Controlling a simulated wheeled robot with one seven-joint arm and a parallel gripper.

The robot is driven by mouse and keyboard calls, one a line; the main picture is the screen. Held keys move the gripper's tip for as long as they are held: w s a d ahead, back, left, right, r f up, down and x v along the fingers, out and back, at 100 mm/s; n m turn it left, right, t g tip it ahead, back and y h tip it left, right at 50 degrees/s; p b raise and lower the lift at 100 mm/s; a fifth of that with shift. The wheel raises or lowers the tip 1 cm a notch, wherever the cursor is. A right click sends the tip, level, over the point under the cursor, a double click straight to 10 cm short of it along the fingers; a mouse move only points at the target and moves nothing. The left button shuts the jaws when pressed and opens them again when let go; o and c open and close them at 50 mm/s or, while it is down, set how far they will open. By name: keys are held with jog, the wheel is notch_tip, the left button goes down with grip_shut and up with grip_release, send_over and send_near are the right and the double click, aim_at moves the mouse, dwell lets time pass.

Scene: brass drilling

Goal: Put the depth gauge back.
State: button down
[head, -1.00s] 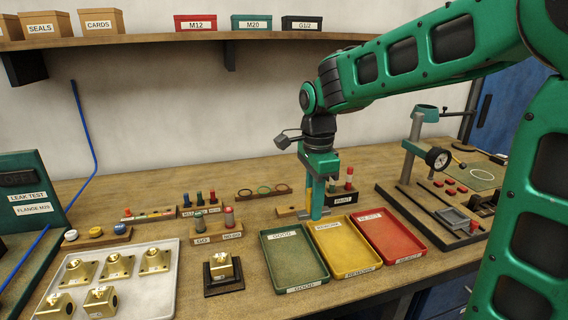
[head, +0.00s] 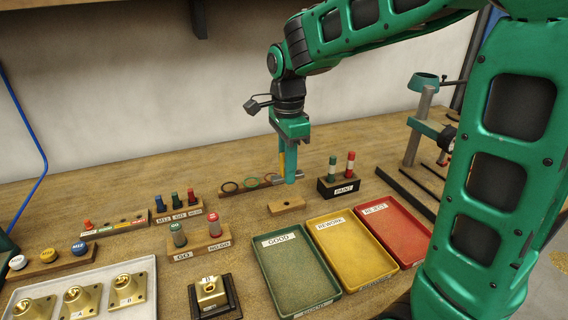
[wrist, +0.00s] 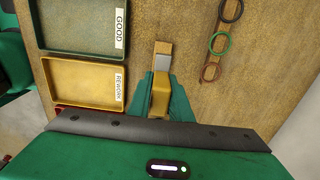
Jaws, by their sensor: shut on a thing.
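My gripper (head: 290,178) is shut on the depth gauge, whose narrow yellow body (wrist: 160,100) shows between the green fingers in the wrist view. A grey part (wrist: 162,68) extends beyond the fingertips. A small wooden block (head: 287,206) lies on the bench just below and in front of the fingertips. It also shows in the wrist view (wrist: 163,47), partly covered by the grey part. I cannot tell whether the gauge touches the block.
Green GOOD (head: 292,274), yellow REWORK (head: 352,252) and red REJECT (head: 394,232) trays stand in front. A PAINT stand (head: 341,187) is close on the right. A rack with rings (head: 243,188) lies behind left. Plug gauges (head: 196,240) stand at left.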

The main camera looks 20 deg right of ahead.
jog(key=shift+f, duration=2.2)
jog(key=shift+f, duration=1.75)
dwell(3.2)
dwell(0.3)
jog(key=c, duration=1.5)
grip_release()
jog(key=shift+c, duration=0.2)
